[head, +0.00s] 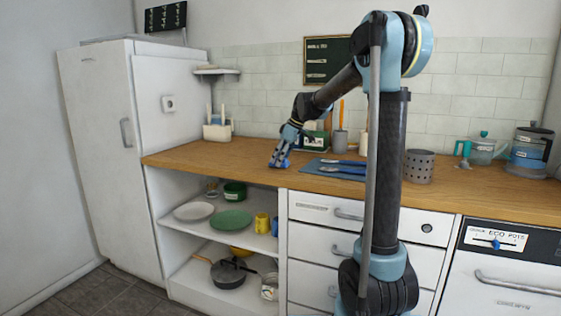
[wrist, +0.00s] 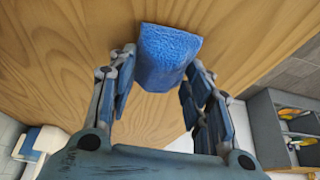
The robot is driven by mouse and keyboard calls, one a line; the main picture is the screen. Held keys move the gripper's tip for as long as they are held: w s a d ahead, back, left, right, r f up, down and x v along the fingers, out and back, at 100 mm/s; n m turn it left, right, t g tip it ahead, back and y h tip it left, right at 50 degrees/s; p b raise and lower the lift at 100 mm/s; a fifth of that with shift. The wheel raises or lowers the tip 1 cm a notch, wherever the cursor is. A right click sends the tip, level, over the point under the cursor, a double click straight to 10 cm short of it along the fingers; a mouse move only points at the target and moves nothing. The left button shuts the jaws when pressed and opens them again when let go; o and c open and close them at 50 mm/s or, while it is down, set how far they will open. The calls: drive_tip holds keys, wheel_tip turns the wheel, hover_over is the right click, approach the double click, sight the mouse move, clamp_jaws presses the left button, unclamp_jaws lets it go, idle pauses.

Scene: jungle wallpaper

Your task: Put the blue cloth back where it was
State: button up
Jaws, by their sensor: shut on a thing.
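The blue cloth (wrist: 168,58) shows in the wrist view as a thick, rough-textured folded piece. It sits between the fingertips of my gripper (wrist: 160,72), which is shut on it. Wooden countertop shows behind and around it. In the head view my gripper (head: 280,160) points down over the front left-middle part of the wooden counter (head: 205,153), left of a blue mat. Only a small bit of bright blue shows at its tips there. I cannot tell whether the cloth touches the counter.
The blue mat (head: 312,168) holds blue-handled utensils. A perforated metal holder (head: 419,167) stands right of it, with glass vessels further right. A white caddy (head: 217,131) stands at the back left. Open shelves below hold plates and pans. The counter's left part is clear.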

drive_tip(key=shift+f, duration=0.25)
drive_tip(key=o, duration=1.2)
drive_tip(key=v, duration=1.2)
